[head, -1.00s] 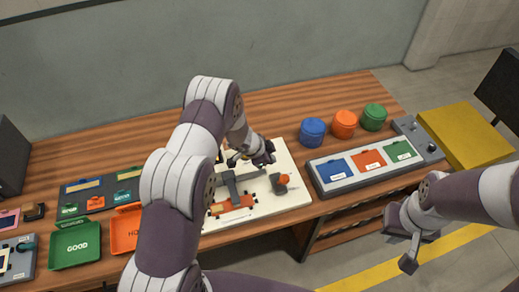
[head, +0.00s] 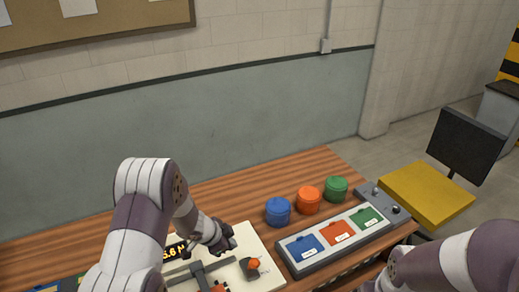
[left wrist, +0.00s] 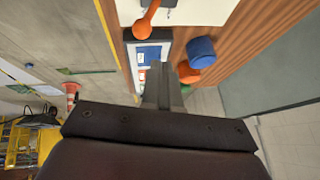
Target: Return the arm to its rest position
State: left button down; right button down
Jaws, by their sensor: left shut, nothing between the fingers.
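My left arm comes in from the left in the head view and bends over the table. Its gripper (head: 229,238) is above the white board (head: 262,240), near the back edge of that board. In the left wrist view the two fingers (left wrist: 163,85) are together with nothing between them. My right arm shows at the lower right of the head view; its gripper is cut off by the bottom edge.
The wooden table (head: 320,170) holds blue (head: 278,212), orange (head: 308,201) and green (head: 336,189) round containers. A grey tray (head: 290,257) with coloured panels lies in front of them. An orange knob (head: 253,263) stands on the board. A yellow surface (head: 427,193) is at the right.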

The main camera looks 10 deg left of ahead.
pick_arm(q)
jog(key=s+a+n+g+y+b, duration=0.2)
jog(key=s+a+n+y, duration=0.2)
jog(key=s+a+n, duration=0.25)
jog(key=s+d+r+n+b, duration=0.2)
jog(key=s+r+n+b, duration=0.1)
jog(key=s, duration=0.5)
jog(key=s+d+r+n+g+b, duration=0.1)
jog(key=s+d+r+n+b, duration=0.1)
jog(key=s, duration=0.6)
jog(key=shift+s+d+r+n+b, duration=0.35)
jog(key=shift+d+r+n+b, duration=0.05)
jog(key=shift+n, duration=0.05)
jog(key=shift+w, duration=0.15)
